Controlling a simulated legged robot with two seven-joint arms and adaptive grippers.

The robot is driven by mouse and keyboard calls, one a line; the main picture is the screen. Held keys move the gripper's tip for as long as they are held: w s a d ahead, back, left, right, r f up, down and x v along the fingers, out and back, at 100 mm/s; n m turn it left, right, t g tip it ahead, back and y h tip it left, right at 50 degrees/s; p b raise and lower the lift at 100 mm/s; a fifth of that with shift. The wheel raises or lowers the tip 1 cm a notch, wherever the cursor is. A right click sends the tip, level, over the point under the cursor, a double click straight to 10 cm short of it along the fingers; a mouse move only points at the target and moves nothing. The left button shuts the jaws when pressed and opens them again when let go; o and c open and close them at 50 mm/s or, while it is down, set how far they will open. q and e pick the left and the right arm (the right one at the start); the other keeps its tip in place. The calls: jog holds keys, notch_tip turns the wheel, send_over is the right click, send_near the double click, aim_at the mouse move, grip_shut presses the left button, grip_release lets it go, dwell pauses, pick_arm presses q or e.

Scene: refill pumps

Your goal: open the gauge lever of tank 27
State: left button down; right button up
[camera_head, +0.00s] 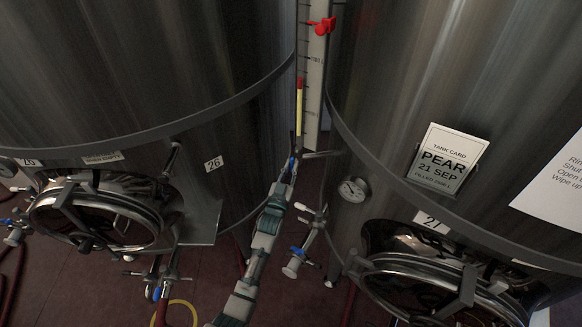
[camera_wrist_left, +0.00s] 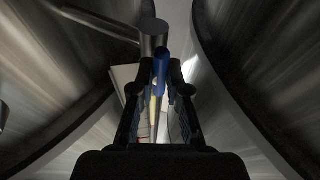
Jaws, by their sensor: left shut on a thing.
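Tank 27 (camera_head: 400,110) is the large steel tank on the right, with its number plate (camera_head: 432,222) low on its wall. A sight gauge with a yellow column and red top (camera_head: 299,100) stands upright in the gap between the two tanks. At its foot is the small blue gauge lever (camera_head: 291,163), by a metal fitting (camera_head: 318,154) that reaches to tank 27. My left gripper (camera_head: 289,174) is shut on this lever. In the wrist view the blue lever (camera_wrist_left: 161,68) lies between the fingers (camera_wrist_left: 160,95), below a grey cylindrical fitting (camera_wrist_left: 153,38). My right gripper is out of view.
Tank 26 (camera_head: 130,60) curves close on the left. A dial (camera_head: 353,189), a valve with a blue handle (camera_head: 296,258) and a round hatch (camera_head: 430,285) are on tank 27. A red clamp (camera_head: 322,27) sits higher up. The gap between the tanks is narrow.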

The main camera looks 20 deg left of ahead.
pick_arm(q)
jog(key=shift+f, duration=0.25)
jog(key=c, duration=1.2)
grip_release()
jog(key=shift+o, duration=0.2)
jog(key=v, duration=1.1)
jog(key=shift+s, duration=0.4)
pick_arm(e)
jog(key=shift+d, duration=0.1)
